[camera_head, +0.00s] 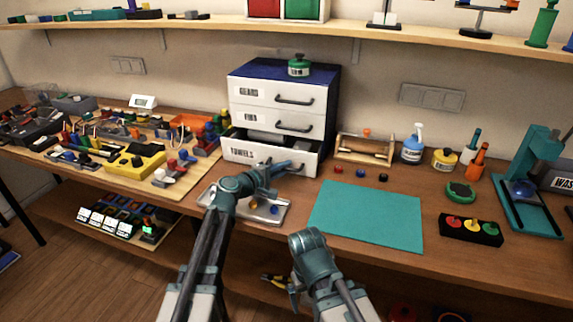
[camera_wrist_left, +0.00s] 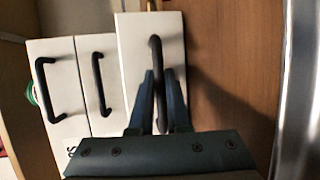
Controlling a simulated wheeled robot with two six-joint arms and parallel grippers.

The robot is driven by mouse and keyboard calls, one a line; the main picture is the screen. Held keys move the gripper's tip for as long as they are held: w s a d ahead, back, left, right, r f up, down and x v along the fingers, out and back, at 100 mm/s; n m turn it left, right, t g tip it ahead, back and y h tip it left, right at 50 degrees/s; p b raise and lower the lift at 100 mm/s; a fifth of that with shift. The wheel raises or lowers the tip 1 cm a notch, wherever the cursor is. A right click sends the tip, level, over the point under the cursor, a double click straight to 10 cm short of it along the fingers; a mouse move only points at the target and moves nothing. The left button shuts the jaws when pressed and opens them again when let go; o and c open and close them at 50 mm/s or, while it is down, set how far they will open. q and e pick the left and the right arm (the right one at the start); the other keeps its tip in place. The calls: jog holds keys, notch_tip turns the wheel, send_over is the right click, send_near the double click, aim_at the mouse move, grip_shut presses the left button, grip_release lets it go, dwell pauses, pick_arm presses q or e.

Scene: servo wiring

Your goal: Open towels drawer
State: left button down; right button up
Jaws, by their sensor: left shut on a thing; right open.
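The white drawer cabinet (camera_head: 277,92) with a blue top stands at the back of the bench. Its lowest drawer, the towels drawer (camera_head: 243,152), is pulled partway out and shows grey contents inside. My left gripper (camera_head: 290,165) is at the front of this drawer. In the left wrist view, the left gripper (camera_wrist_left: 161,85) has its fingers on both sides of the black towels drawer handle (camera_wrist_left: 156,55) and is shut on it. My right gripper (camera_head: 292,292) is low in the head view, below the bench edge and away from the cabinet; its fingertips are hard to make out.
A metal tray (camera_head: 278,221) with small parts lies in front of the drawer, below my left arm. A teal mat (camera_head: 367,214) lies to the right. A wooden box (camera_head: 363,149) stands right of the cabinet. Electronics crowd the wooden board (camera_head: 117,177) at left.

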pick_arm(q)
jog(key=c, duration=1.2)
grip_release()
jog(key=shift+o, duration=0.2)
jog(key=p+v, duration=0.2)
jog(key=v, duration=1.1)
jog(key=shift+s+a, duration=0.25)
